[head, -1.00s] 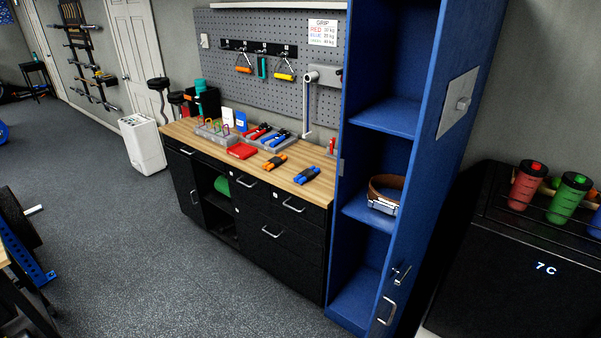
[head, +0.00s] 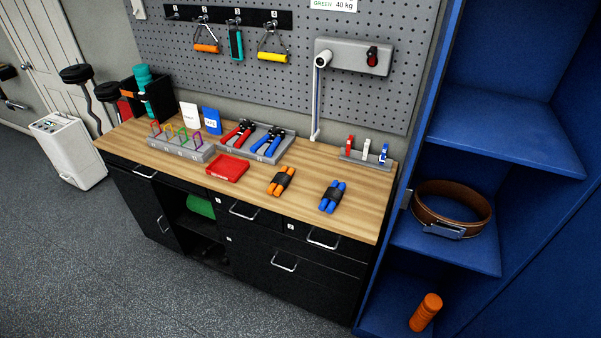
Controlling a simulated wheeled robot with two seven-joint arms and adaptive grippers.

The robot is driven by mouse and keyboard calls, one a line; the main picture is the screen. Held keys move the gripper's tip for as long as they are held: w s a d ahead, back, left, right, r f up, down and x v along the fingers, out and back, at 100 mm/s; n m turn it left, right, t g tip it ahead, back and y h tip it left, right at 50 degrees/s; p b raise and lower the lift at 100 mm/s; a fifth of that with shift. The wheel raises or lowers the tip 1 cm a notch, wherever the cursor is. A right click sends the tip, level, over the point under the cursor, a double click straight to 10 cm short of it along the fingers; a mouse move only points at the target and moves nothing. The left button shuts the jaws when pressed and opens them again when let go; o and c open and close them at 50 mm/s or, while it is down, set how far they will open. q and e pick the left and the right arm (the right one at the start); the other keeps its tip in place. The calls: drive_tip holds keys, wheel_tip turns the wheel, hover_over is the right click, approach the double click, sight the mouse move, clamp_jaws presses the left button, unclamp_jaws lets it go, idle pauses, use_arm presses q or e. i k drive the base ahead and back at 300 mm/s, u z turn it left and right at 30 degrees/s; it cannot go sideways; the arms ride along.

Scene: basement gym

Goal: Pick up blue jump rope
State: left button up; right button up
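The blue jump rope (head: 333,197) is a bundle with two blue handles and a dark wrap. It lies on the wooden top of the bench (head: 300,222), near its front right part. An orange bundle of the same kind (head: 281,181) lies just to its left, apart from it. Neither of my grippers shows in the head view.
A red tray (head: 228,168) and a grey holder with red and blue hand grippers (head: 268,144) lie left and behind. A clip rack (head: 366,158) stands at the back right. The blue cabinet (head: 412,140) rises at the bench's right end. Floor in front is clear.

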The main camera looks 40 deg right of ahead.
sight(332, 195)
drive_tip(key=i, duration=2.4)
drive_tip(key=z, duration=2.35)
